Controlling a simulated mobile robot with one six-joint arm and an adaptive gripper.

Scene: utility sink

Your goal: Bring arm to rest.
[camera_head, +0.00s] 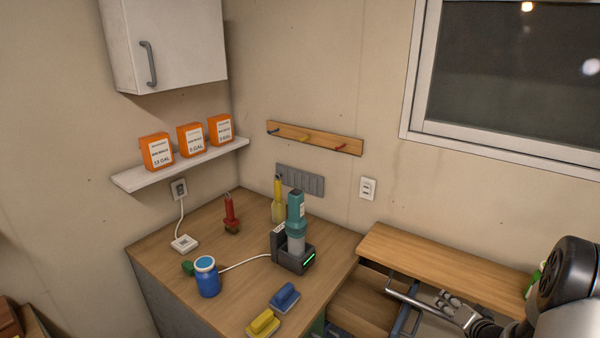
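My arm (573,275) shows at the lower right edge, with its dark rounded joint in front of the wooden ledge. My gripper (450,301) is small and partly cut off by the clutter around it, low at the right, below the ledge. It is beside a grey metal bar (408,292); I cannot tell whether it touches the bar. Whether its fingers are open or shut is not clear, and I see no object clearly held in it.
The wooden counter (165,260) holds a teal-topped device in a black dock (293,262), a blue jar (206,280), and yellow (263,324) and blue (284,297) brushes. The wooden ledge (440,262) is mostly bare. A white cabinet (185,45) and a shelf (130,180) with orange boxes hang at left.

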